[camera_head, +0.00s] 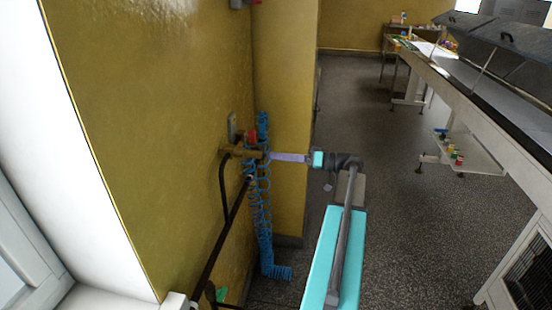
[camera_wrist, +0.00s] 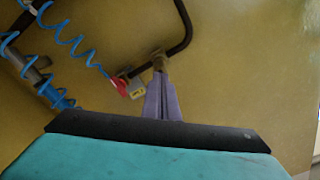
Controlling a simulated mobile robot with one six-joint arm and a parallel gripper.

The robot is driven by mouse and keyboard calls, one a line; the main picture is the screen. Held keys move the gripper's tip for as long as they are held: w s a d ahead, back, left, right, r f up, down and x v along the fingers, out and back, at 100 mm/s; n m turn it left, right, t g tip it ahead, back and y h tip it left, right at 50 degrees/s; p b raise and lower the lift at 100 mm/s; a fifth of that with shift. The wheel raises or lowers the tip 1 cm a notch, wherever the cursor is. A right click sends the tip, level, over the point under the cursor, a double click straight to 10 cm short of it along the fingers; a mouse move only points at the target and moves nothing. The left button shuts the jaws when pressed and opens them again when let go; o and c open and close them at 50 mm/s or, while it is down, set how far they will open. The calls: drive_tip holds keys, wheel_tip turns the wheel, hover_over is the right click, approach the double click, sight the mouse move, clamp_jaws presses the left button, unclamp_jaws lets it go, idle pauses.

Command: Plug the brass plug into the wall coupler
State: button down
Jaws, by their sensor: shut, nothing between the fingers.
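My gripper (camera_head: 273,156) reaches left towards the yellow wall, its pale purple fingers shut and empty. In the wrist view the fingers (camera_wrist: 160,78) are together, with their tips in front of a small brass fitting (camera_wrist: 158,62) at the end of a dark pipe. In the head view a brass wall fitting (camera_head: 238,152) sits close to the fingertips. I cannot tell whether they touch it. A blue coiled hose (camera_head: 262,215) hangs just below. I cannot clearly tell the brass plug from the coupler; part of the fittings is hidden behind the coils and fingers.
A red part (camera_wrist: 120,87) and a small yellowish tag (camera_wrist: 137,93) are beside the fingers. A dark pipe (camera_head: 224,245) runs down the wall. A long machine table (camera_head: 490,120) stands to the right, with open speckled floor (camera_head: 390,220) between.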

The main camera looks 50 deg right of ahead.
idle(0.3)
drive_tip(key=b+v, duration=0.2)
drive_tip(key=v, duration=1.1)
drive_tip(key=shift+s+d+b, duration=0.25)
drive_tip(key=shift+s+b, duration=0.1)
drive_tip(key=shift+b, duration=0.05)
